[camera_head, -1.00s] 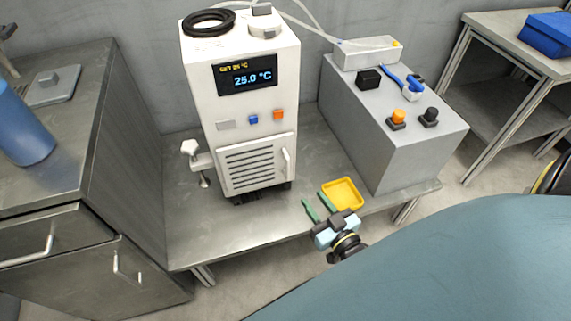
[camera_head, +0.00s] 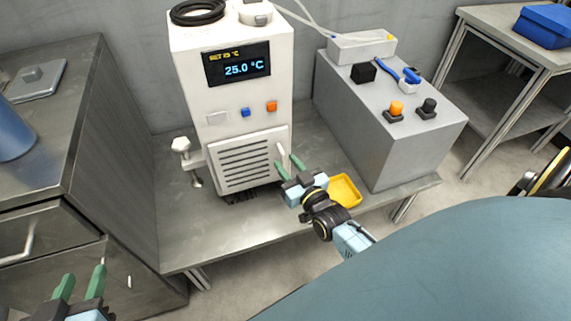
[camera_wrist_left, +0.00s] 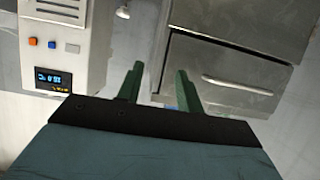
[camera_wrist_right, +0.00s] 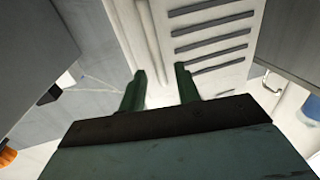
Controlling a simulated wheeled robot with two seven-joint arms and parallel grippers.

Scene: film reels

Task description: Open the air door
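The air door (camera_head: 245,163) is the white louvered panel low on the front of the white machine (camera_head: 200,120). It looks closed, flush with the front. Its upright handle (camera_head: 282,153) is at its right edge. My right gripper (camera_head: 289,163) is open, its green fingertips close to the handle; I cannot tell whether they touch it. The right wrist view shows the air door's slats (camera_wrist_right: 212,38) beyond the fingers. My left gripper (camera_head: 82,280) is open and empty at the lower left, in front of the metal cabinet, away from the air door.
A white clamp-like knob (camera_head: 182,146) sticks out left of the machine. A yellow tray (camera_head: 345,190) lies on the bench (camera_head: 220,238) beside my right gripper. A grey control box (camera_head: 385,140) stands to the right. The metal cabinet (camera_head: 115,135) stands at the left.

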